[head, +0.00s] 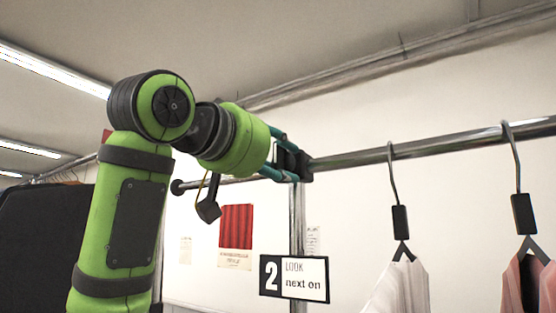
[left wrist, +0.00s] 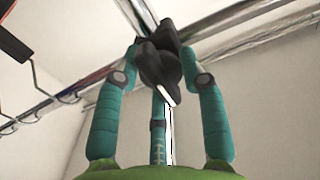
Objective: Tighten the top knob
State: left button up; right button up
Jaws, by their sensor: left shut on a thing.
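The top knob (left wrist: 158,68) is black and lobed, at the joint where the rail meets the upright post. In the head view the black joint (head: 303,164) shows at the rail's left part, with the knob largely hidden by my fingers. My left gripper (head: 284,158) reaches it from the left, its teal fingers closed around the knob. In the left wrist view the fingers of my left gripper (left wrist: 160,75) stand on either side of the knob, with another finger below. My right gripper is in neither view.
A metal rail (head: 350,158) runs right from the joint, with garments on hangers: a pale one (head: 398,288) and a pink one (head: 540,285). A sign (head: 294,277) marked 2 hangs below the joint. A red picture (head: 236,226) is on the wall.

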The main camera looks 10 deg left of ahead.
pick_arm(q)
jog(key=shift+a+r, duration=0.1)
jog(key=shift+r, duration=0.1)
jog(key=o, duration=0.9)
jog(key=shift+o, duration=1.1)
jog(key=shift+w+f, duration=0.15)
jog(key=shift+w, duration=0.1)
jog(key=v, duration=1.2)
jog(key=shift+f, duration=0.1)
